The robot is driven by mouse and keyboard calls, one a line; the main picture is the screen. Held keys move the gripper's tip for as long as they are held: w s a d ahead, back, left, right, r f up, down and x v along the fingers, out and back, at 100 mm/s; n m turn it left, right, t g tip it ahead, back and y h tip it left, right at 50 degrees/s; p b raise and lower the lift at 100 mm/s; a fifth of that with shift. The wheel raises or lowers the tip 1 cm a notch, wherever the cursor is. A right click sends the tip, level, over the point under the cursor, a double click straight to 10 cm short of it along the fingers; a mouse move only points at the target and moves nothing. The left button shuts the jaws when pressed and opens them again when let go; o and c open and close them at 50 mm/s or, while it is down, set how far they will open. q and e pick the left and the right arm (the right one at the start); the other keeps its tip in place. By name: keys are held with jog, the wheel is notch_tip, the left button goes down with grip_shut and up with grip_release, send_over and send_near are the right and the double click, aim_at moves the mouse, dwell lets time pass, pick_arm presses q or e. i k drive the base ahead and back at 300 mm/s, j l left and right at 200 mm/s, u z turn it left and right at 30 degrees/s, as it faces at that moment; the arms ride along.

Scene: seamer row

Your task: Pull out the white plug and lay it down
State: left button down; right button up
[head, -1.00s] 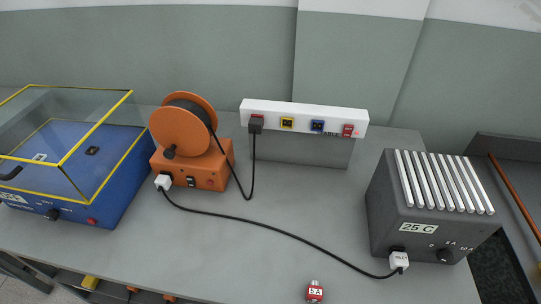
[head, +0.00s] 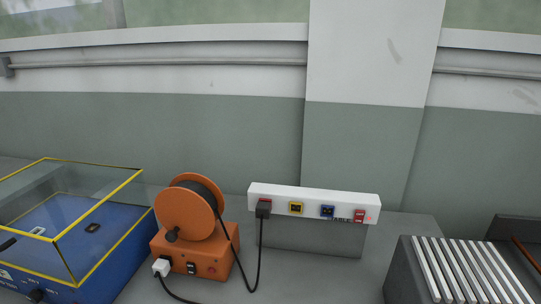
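A white plug (head: 161,267) sits at the lower left front of the orange cable reel unit (head: 207,264), with a dark cable running down from it. A black plug (head: 263,208) is in the left socket of the white power strip (head: 312,192), and its cable hangs down toward the reel unit. The front of the grey ribbed box (head: 401,277) is cut off by the lower edge, so any plug there is out of view. Neither of my grippers is in view.
A blue case with a clear, yellow-edged cover (head: 102,213) stands at the left. The strip also has yellow (head: 295,208), blue (head: 327,211) and red (head: 359,215) sockets. Bare grey bench (head: 320,280) lies between the reel unit and ribbed box.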

aim_at(162, 267)
jog(key=k+j, duration=0.4)
jog(key=k+j+z, duration=0.15)
jog(key=k+j, duration=0.25)
jog(key=k, duration=0.15)
jog(key=k+j, duration=0.3)
jog(key=k, duration=0.2)
